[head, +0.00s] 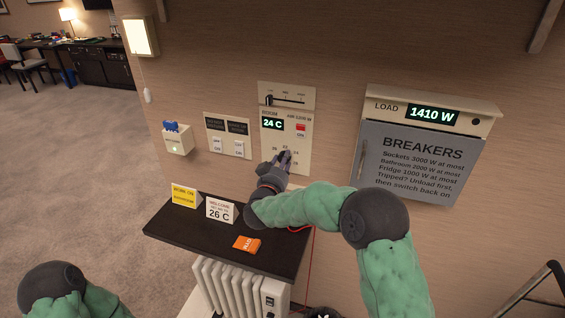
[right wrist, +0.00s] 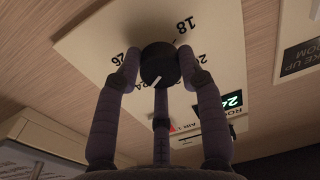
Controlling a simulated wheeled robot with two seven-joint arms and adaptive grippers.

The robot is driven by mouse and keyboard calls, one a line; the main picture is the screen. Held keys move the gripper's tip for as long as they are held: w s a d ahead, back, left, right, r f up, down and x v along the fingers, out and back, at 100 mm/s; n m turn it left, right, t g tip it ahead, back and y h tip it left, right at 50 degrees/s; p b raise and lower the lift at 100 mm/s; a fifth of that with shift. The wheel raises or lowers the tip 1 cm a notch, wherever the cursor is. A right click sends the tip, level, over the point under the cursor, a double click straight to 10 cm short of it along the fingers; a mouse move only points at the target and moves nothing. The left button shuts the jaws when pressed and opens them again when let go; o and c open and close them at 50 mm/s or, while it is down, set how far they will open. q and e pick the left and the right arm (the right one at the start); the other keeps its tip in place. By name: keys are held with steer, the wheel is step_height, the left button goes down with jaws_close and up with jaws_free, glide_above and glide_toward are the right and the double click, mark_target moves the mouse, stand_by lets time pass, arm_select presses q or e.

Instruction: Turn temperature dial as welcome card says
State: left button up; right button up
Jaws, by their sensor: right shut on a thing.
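The temperature dial is a round black knob (right wrist: 159,64) on a pale wall panel (head: 299,142) with a display reading 24 C (head: 272,124). My right gripper (head: 284,158) is shut on the dial, with fingers on both sides of it in the right wrist view. The dial's white mark points to the lower part of that picture, near a number partly hidden by a finger. The numbers 26 and 18 show beside the dial. The welcome card (head: 220,210) stands on the dark shelf and reads 26 C. My left gripper is out of view.
The dark shelf (head: 180,224) sits above a white radiator (head: 232,284). A yellow card (head: 184,195) and an orange packet (head: 247,244) are on it. Switch panels (head: 228,135) are left of the dial panel. A grey breaker box (head: 415,160), showing 1410 W, is to its right.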

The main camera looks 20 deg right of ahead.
steer(key=shift+f+m, duration=0.1)
steer(key=shift+m, duration=0.2)
steer(key=m+b, duration=0.8)
steer(key=m, duration=0.3)
steer(key=shift+a+f+h, duration=0.1)
steer(key=shift+f+h, duration=0.05)
steer(key=shift+h, duration=0.15)
steer(key=shift+m, duration=0.4)
steer(key=o, duration=1.1)
steer(key=shift+o, duration=0.2)
